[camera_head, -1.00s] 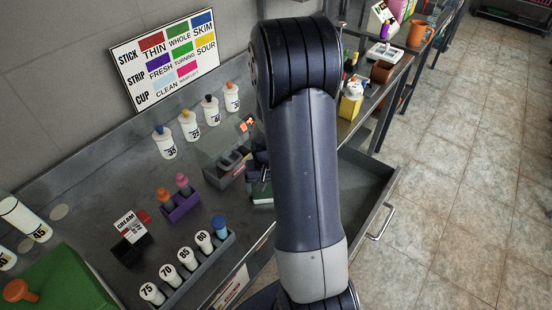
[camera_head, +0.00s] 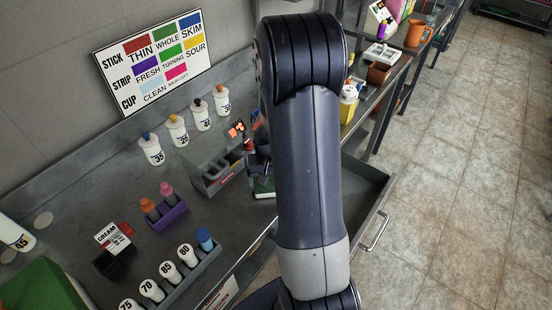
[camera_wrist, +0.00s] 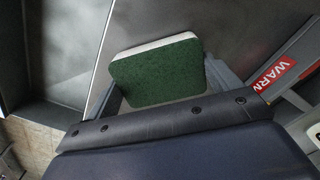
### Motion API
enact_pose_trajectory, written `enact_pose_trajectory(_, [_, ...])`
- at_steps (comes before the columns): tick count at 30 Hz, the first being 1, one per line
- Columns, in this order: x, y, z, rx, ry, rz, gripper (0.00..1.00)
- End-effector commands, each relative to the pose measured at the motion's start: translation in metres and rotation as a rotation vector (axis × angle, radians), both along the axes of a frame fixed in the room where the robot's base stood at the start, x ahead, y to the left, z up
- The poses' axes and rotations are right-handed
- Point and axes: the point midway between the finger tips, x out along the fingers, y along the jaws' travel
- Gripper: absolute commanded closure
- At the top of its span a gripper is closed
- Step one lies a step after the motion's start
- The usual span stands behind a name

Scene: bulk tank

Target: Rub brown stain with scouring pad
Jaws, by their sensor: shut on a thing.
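The scouring pad (camera_wrist: 155,75), green with a white layer along its far edge, sits between the two grey fingers of my gripper (camera_wrist: 165,80) in the wrist view. My gripper is shut on it. In the head view a small part of the green and white pad (camera_head: 264,188) shows left of my arm, just right of a grey compartment box. My arm hides most of my gripper there. I cannot make out a brown stain in either view. I cannot tell whether the pad touches the steel surface.
The grey compartment box (camera_head: 222,168) with a red digital display stands close left of my gripper. White numbered bottles (camera_head: 178,130), a purple holder (camera_head: 167,216) and a rack of white numbered tubes (camera_head: 168,274) stand farther left. An open steel drawer (camera_head: 362,190) is right of my arm.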

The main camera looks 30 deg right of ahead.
Motion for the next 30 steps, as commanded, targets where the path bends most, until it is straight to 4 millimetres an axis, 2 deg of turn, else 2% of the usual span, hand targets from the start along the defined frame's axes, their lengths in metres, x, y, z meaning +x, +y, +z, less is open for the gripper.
enact_pose_trajectory(2, [0.0,0.001,0.002,0.002,0.004,0.001,0.36])
enact_pose_trajectory(5, [0.001,0.001,0.024,-0.001,-0.002,0.002,0.36])
enact_pose_trajectory(21, [0.003,0.004,0.07,0.001,0.002,0.006,0.36])
enact_pose_trajectory(30, [0.003,0.005,0.078,0.001,0.003,0.007,0.36])
